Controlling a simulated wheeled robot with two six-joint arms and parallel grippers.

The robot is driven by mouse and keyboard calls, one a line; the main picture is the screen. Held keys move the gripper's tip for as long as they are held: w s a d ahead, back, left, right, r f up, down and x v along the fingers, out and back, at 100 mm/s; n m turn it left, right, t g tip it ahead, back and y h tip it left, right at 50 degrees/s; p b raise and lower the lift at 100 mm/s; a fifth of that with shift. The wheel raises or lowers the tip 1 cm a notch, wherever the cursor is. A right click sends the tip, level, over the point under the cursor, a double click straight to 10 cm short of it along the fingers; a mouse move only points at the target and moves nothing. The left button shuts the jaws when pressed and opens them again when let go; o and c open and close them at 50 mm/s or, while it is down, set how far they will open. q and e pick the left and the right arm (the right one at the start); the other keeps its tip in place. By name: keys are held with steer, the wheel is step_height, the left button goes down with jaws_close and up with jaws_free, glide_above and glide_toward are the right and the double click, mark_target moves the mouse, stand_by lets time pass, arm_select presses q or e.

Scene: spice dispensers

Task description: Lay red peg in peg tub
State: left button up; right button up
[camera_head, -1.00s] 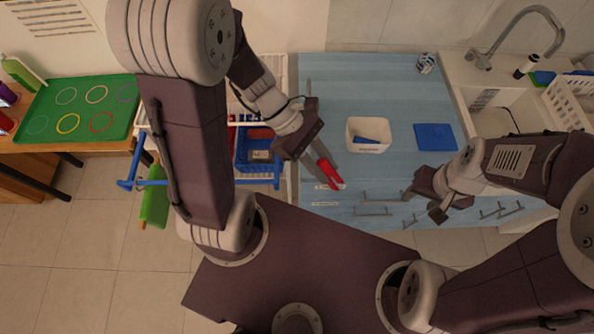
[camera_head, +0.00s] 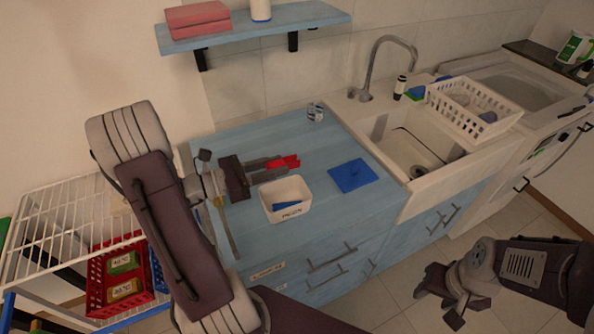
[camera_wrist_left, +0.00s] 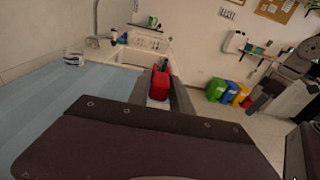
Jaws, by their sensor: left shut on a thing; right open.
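The red peg (camera_head: 287,162) is between the fingers of my left gripper (camera_head: 272,164), which is shut on it. They are over the blue counter, just behind the peg tub in the head view. The red peg also shows between the fingers in the left wrist view (camera_wrist_left: 160,83). The peg tub (camera_head: 300,207) is a small white open box with a label on its front and a blue piece inside. My right gripper (camera_head: 441,306) is open and empty, in front of the counter and over the floor.
A blue flat square (camera_head: 351,175) lies right of the tub. A glass (camera_head: 315,112) stands at the counter's back. A sink (camera_head: 417,150) and a white dish rack (camera_head: 472,107) are at the right. A wall shelf (camera_head: 255,25) hangs above. A wire rack (camera_head: 60,225) is at left.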

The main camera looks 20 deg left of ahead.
arm_select(q)
steer(key=shift+s+a+f+t, duration=0.1)
steer(key=shift+s+a+t, duration=0.05)
steer(key=shift+a+t, duration=0.25)
steer(key=shift+d, duration=0.1)
steer(key=shift+h, duration=0.3)
step_height(320, 180, down, 6)
steer(key=b, duration=0.6)
steer(key=o, duration=1.1)
steer(key=shift+c, duration=0.2)
